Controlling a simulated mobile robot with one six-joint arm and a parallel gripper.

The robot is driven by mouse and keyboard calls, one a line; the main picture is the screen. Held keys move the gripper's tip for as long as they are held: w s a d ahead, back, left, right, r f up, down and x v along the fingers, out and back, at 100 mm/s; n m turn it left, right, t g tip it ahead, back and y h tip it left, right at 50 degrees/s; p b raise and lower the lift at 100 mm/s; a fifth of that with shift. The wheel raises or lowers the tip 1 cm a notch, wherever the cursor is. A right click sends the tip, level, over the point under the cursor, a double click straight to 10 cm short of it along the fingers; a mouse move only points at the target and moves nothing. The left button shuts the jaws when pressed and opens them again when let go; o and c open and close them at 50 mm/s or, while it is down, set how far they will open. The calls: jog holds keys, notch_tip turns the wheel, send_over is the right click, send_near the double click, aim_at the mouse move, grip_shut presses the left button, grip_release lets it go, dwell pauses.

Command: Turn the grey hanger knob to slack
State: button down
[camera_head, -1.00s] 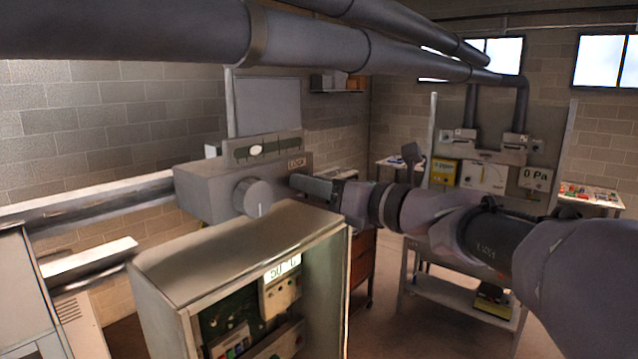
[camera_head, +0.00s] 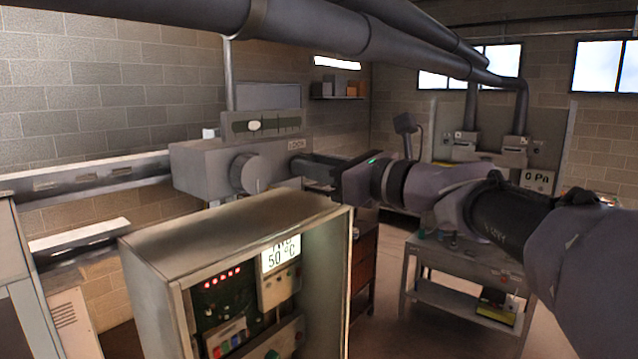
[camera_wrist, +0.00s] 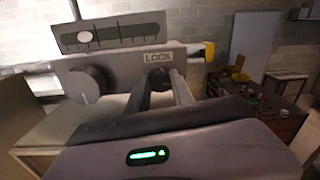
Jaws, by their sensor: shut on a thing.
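The grey hanger knob (camera_head: 244,172) is round, with a pale pointer line, on the front of a grey hanger box (camera_head: 205,172). The knob also shows in the wrist view (camera_wrist: 87,84). A dark scale with a pale oval marker (camera_head: 254,126) sits on top of the box. My gripper (camera_head: 298,165) is to the right of the knob and apart from it. In the wrist view its fingers (camera_wrist: 160,88) close around a small dark lock piece (camera_wrist: 159,74) just under the LOCK label (camera_wrist: 158,57). The fingers partly hide this piece.
A metal cabinet (camera_head: 230,232) with a 50 °C display stands just below the box and my gripper. Large grey pipes (camera_head: 300,30) run overhead. A metal cart (camera_head: 465,262) stands at the right, beyond my arm.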

jog(key=n+b, duration=0.4)
jog(key=shift+f+n+b, duration=0.3)
jog(key=shift+n+b, duration=0.05)
jog(key=shift+n, duration=0.05)
jog(key=n+b, duration=0.3)
jog(key=shift+n, duration=0.4)
jog(key=n+b, duration=0.3)
jog(key=n, duration=0.1)
jog(key=shift+b, duration=0.3)
jog(key=shift+r+n+g+y+b, duration=0.15)
jog(key=shift+n+b, duration=0.3)
jog(key=shift+n, duration=0.5)
jog(key=shift+n+g+y+b, duration=0.15)
jog(key=shift+n+b, duration=0.25)
jog(key=shift+n, duration=0.85)
jog(key=c, duration=1.1)
grip_release()
